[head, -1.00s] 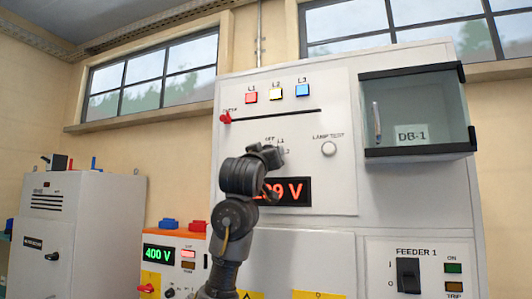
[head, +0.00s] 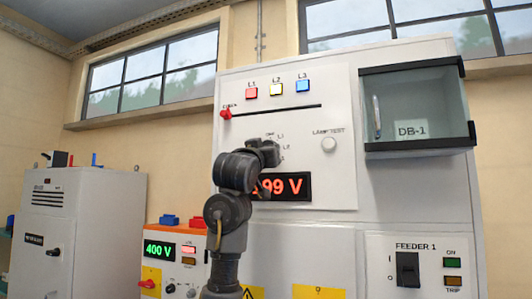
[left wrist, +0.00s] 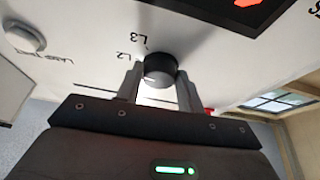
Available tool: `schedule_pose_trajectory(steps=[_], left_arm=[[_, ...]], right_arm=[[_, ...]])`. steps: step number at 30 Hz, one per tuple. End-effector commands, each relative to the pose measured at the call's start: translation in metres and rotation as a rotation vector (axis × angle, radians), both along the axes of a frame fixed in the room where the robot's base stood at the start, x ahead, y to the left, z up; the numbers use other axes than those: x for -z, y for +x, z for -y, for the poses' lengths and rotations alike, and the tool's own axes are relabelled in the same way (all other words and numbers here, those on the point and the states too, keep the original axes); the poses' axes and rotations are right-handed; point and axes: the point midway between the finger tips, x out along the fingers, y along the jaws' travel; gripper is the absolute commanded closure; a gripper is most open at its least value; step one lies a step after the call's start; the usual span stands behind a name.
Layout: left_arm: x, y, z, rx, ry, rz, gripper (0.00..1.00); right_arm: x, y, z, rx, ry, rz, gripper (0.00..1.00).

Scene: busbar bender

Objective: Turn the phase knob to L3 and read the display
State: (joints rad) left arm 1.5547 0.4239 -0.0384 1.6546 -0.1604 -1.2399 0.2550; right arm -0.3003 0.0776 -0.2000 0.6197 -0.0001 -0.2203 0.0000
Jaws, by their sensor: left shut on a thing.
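The phase knob (left wrist: 160,68) is a dark round knob on the light panel, between the fingers of my left gripper (left wrist: 158,90) in the left wrist view. The gripper is shut on it. The L3 and L2 labels show beside it there, upside down; I cannot see a pointer mark. In the head view my left gripper (head: 268,152) covers most of the knob, with the OFF, L1 and L2 labels around it. The red display (head: 291,187) reads "99 V" at its right end; its first digit is partly hidden by my arm. My right gripper is not in view.
Above the knob are a slot with a red lever (head: 226,113) and red, yellow and blue lamps L1 to L3. A lamp test button (head: 329,144) is to the right. A clear-fronted DB-1 box (head: 416,108) sticks out at upper right, above the Feeder 1 switch (head: 408,269).

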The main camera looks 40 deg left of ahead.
Motion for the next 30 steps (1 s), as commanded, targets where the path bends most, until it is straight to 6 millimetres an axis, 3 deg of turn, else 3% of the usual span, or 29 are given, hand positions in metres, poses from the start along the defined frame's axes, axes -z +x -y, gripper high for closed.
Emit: schedule_pose_trajectory(steps=[18,30], left_arm=[[0.001,-0.003,-0.005,0.002,0.458,-0.158,0.85],[-0.001,-0.003,-0.007,-0.001,0.588,-0.205,0.85]], right_arm=[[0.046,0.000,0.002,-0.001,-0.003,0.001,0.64],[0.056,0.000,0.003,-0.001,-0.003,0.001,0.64]])
